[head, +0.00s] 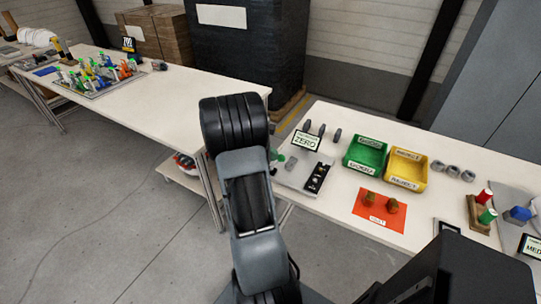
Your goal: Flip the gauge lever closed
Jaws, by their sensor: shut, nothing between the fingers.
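The gauge station is a pale plate (291,178) on the right table, partly hidden behind my arm. A sign reading ZERO (306,141) stands at its back. A small green part (277,156) and a grey part sit at its left side. A black strip with small knobs (319,177) lies on its right. I cannot tell which part is the gauge lever or whether it is open or closed. My arm rises in front, with its dark upper joint left of the plate. My gripper does not show.
A green bin (366,153) and a yellow bin (407,169) stand right of the plate. An orange mat (379,210) with two brown pieces lies in front of them. Grey rings (453,171) lie farther right. The left table (165,93) is mostly bare, with a crowded colored-parts board (97,75).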

